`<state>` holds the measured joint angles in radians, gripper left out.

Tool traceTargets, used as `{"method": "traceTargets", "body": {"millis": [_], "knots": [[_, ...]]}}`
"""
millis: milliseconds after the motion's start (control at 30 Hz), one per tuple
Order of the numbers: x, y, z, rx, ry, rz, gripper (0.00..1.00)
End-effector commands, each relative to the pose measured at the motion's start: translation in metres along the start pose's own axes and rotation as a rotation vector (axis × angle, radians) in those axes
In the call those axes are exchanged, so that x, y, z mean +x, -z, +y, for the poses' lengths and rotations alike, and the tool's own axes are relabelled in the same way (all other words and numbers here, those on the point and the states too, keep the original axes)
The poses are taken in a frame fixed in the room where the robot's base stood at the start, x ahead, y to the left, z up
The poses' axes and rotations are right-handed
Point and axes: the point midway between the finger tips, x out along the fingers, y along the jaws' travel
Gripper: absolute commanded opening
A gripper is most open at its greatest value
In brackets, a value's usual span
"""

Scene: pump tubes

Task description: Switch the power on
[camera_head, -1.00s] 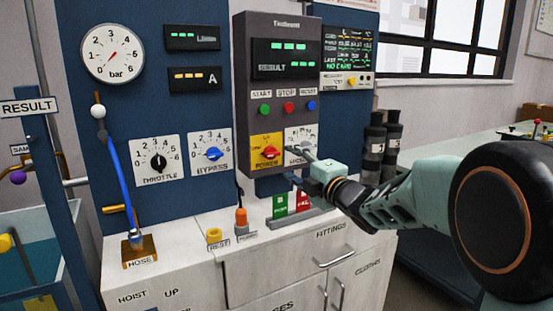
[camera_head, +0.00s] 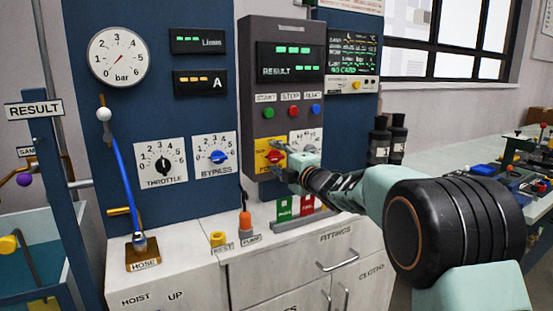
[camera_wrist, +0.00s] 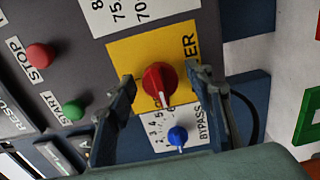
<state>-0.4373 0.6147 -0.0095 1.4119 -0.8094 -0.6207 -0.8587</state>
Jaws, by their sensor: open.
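The power switch is a red rotary knob (camera_wrist: 158,84) on a yellow plate (camera_wrist: 124,50), low on the grey control box (camera_head: 259,115). In the head view the red knob (camera_head: 274,156) is partly covered by my gripper (camera_head: 284,160). My gripper is open. In the wrist view its two fingers (camera_wrist: 160,86) stand on either side of the red knob, with gaps visible between fingers and knob. I cannot tell how deep the fingertips reach around it.
Green start, red stop and blue reset buttons (camera_head: 293,111) sit above the knob. The throttle dial (camera_head: 163,163) and bypass dial (camera_head: 217,157) are to the left. Green and red card slots (camera_head: 296,207) stand on the counter below. A blue hose (camera_head: 124,180) hangs further left.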

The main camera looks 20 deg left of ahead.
Motion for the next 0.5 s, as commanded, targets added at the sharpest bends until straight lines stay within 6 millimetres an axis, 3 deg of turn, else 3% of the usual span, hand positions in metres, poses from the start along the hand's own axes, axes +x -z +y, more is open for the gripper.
{"method": "traceTargets", "body": {"millis": [233, 500], "knots": [[0.0004, 0.0002, -0.0003, 0.001, 0.000, 0.000, 0.47], [0.0002, 0.0001, -0.0002, 0.001, 0.000, 0.000, 0.17]]}}
